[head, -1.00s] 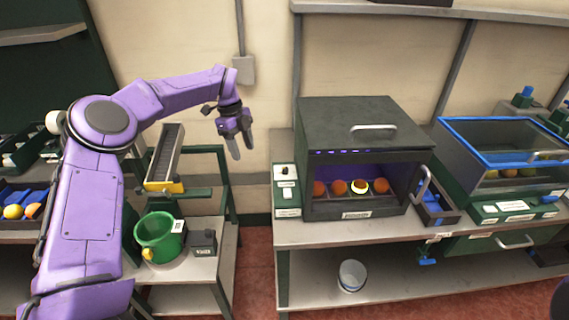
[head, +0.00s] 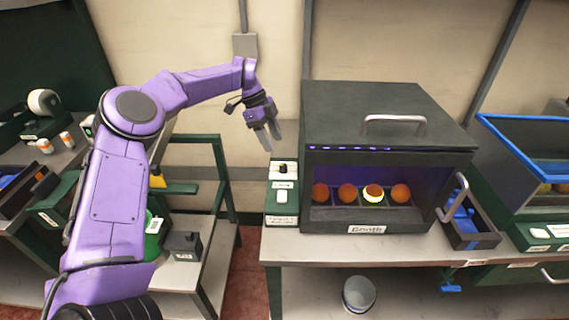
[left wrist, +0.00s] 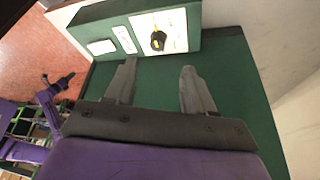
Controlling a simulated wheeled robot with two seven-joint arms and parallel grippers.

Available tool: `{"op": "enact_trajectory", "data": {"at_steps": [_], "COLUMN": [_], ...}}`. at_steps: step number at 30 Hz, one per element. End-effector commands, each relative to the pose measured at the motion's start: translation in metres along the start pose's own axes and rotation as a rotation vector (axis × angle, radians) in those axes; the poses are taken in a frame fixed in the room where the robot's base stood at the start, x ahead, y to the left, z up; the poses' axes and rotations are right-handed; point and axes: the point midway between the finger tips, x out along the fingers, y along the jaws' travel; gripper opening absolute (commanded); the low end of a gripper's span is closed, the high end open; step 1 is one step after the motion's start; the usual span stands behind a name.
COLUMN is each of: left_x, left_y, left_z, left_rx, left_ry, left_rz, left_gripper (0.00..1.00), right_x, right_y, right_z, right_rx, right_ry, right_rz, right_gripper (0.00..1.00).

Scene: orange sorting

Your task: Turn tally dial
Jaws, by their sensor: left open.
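The tally dial, a small black knob with a yellow mark (left wrist: 158,41), sits on a white plate on a green control box (left wrist: 230,80) in the left wrist view. In the head view the dial (head: 283,168) is on the box left of the booth. My left gripper (head: 270,139) is open and empty, its fingers pointing down just above and left of the box. In the left wrist view the gripper (left wrist: 158,85) has its two fingers apart over the green surface, with the dial beyond the tips. My right gripper is not in view.
A dark booth (head: 385,150) with several oranges inside, one ringed by a glow, stands right of the box on a bench (head: 300,246). A blue-rimmed bin (head: 530,133) is farther right. A gap of red floor (head: 244,262) lies between the benches.

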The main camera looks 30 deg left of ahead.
Motion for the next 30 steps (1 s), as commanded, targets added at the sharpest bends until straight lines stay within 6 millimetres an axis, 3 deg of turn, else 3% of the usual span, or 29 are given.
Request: {"op": "enact_trajectory", "data": {"at_steps": [7,12,22,23,27,30], "left_x": [0.053,0.079,0.088,0.088,0.087,0.087], "left_y": [0.001,0.001,0.0,0.0,0.0,0.0], "left_z": [-0.001,-0.001,0.0,0.0,0.0,0.0], "left_rx": [-0.002,-0.001,-0.001,-0.001,-0.001,-0.001], "left_ry": [-0.001,-0.001,0.0,0.0,0.0,0.0], "left_rz": [0.006,0.003,0.0,0.0,0.0,0.0], "left_gripper": [0.54,0.54,0.54,0.47,0.02,0.0], "right_x": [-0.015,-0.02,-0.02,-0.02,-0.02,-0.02], "right_y": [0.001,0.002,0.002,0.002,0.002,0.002], "right_z": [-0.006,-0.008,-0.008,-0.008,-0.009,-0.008], "right_rx": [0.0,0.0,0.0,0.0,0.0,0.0], "right_ry": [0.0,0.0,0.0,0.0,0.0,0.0], "right_rz": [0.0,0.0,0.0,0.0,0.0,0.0], "right_gripper": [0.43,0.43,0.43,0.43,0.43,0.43]}}
